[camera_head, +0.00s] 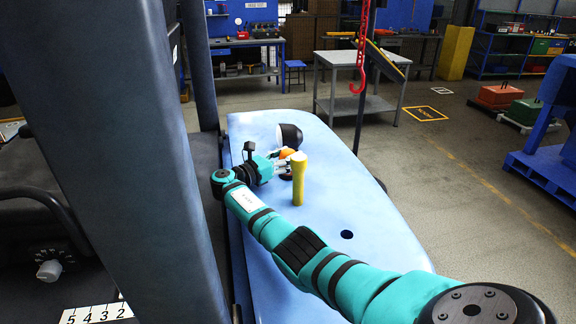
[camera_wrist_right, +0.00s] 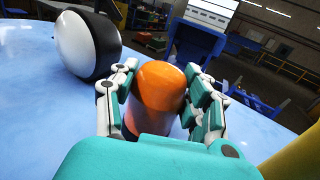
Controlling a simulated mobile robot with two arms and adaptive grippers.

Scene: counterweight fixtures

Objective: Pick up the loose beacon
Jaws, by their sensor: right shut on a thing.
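The orange beacon (camera_head: 287,152) with a dark base stands over the blue counterweight top (camera_head: 330,215). My right gripper (camera_head: 283,163) reaches it from the left and is shut on it. In the right wrist view the beacon (camera_wrist_right: 160,90) sits between both fingers of the gripper (camera_wrist_right: 160,95), with its rounded orange top upright and its lower part partly hidden. I cannot tell whether its base touches the blue surface. My left gripper is not in view.
A yellow post (camera_head: 299,180) stands close in front of the beacon. A white and black round lamp (camera_head: 289,136) lies just behind. A dark hole (camera_head: 347,235) is in the blue top. A dark mast (camera_head: 150,150) fills the left. The blue top's right side is clear.

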